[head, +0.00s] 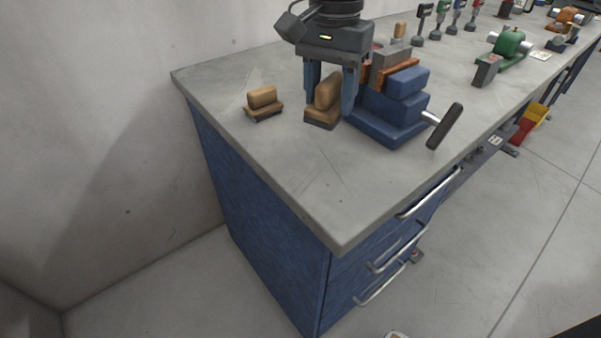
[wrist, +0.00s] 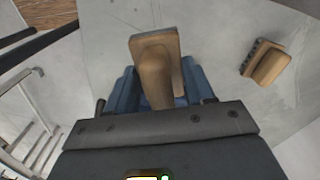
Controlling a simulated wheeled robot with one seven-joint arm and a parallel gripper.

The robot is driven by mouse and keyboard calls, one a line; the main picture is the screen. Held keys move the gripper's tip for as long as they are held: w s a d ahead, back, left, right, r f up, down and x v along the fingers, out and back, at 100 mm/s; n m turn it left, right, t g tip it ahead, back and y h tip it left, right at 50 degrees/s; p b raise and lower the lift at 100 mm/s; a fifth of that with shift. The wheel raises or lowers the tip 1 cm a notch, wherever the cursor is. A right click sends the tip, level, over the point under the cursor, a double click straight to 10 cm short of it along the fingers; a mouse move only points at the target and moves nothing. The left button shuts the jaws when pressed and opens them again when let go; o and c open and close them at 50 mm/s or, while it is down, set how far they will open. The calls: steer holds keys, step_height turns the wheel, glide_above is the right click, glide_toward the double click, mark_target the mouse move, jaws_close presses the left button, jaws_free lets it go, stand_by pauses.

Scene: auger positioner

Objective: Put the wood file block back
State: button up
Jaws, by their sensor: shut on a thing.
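A wooden file block (head: 322,112) with a tan grip on a flat base stands upright between the fingers of my gripper (head: 330,106). My gripper points down and is shut on this block's grip. In the wrist view the held block (wrist: 154,62) shows between the blue fingers (wrist: 160,88). Its base is at or just above the bench top; I cannot tell whether it touches. A second, similar wooden block (head: 263,102) lies on the bench to the left, apart from my gripper; it also shows at the right of the wrist view (wrist: 268,64).
A blue vise (head: 390,118) with a dark-ended handle (head: 445,126) stands close to the right of my gripper. The grey bench top (head: 335,185) is clear in front, toward its near corner. Several small tools and a green machine (head: 508,44) stand farther back.

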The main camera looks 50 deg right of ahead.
step_height(320, 180, down, 5)
steer(key=shift+a+f, duration=0.15)
steer(key=shift+f+p, duration=0.3)
steer(key=shift+f, duration=2.05)
steer(key=shift+f, duration=0.15)
steer(key=o, duration=1.1)
step_height(320, 180, up, 12)
steer(key=shift+r, duration=0.2)
